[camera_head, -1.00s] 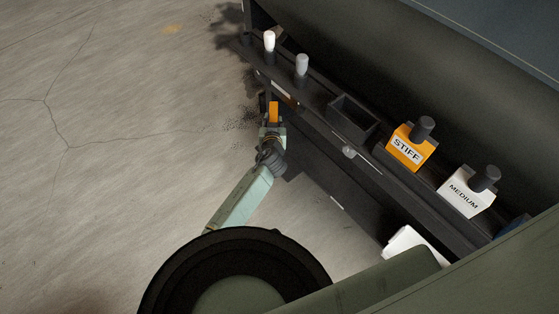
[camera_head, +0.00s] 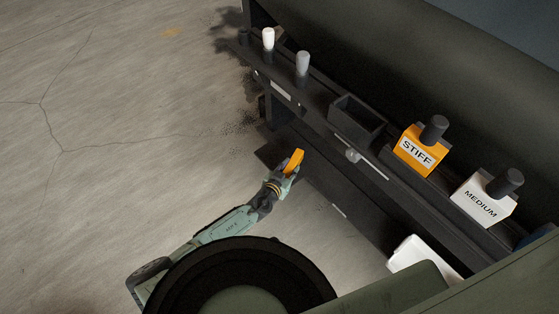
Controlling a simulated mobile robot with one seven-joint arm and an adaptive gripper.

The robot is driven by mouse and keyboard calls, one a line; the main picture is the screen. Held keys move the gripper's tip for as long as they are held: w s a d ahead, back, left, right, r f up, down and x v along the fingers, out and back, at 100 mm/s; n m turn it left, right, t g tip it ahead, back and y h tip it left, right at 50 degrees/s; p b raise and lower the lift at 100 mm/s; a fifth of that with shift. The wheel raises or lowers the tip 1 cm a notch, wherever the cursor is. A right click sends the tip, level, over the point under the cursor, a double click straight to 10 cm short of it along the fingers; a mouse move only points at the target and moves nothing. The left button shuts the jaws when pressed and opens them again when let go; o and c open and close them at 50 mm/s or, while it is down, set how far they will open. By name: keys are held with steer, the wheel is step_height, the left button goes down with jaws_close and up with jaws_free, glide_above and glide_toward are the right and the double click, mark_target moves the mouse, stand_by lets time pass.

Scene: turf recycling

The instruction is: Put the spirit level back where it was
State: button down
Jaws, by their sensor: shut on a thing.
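My gripper (camera_head: 287,173) is in the middle of the head view, shut on an orange bar-shaped piece, which I take to be the spirit level (camera_head: 294,161). The level is tilted and held in the air, in front of the dark shelf unit (camera_head: 318,125) and apart from its upper ledge as far as I can see. The lower part of the level is hidden by my gripper.
On the ledge stand a white-topped peg (camera_head: 268,39), a grey-topped peg (camera_head: 303,64), an open black box (camera_head: 357,120), an orange STIFF block (camera_head: 415,150) and a white MEDIUM block (camera_head: 482,200). A white container (camera_head: 422,256) sits low at right. Floor at left is clear.

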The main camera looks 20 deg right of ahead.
steer(key=w+b, duration=0.1)
steer(key=w, duration=0.2)
steer(key=w+b, duration=0.1)
steer(key=w, duration=0.2)
steer(key=w+f+b, duration=0.1)
steer(key=w+b, duration=0.1)
steer(key=w, duration=0.1)
steer(key=shift+a, duration=0.25)
step_height(320, 180, down, 3)
steer(key=b, duration=0.2)
steer(key=shift+w+f+b, duration=0.15)
steer(key=shift+b, duration=0.2)
steer(key=shift+f, duration=0.1)
steer(key=c, duration=1.3)
jaws_free()
steer(key=shift+f, duration=0.1)
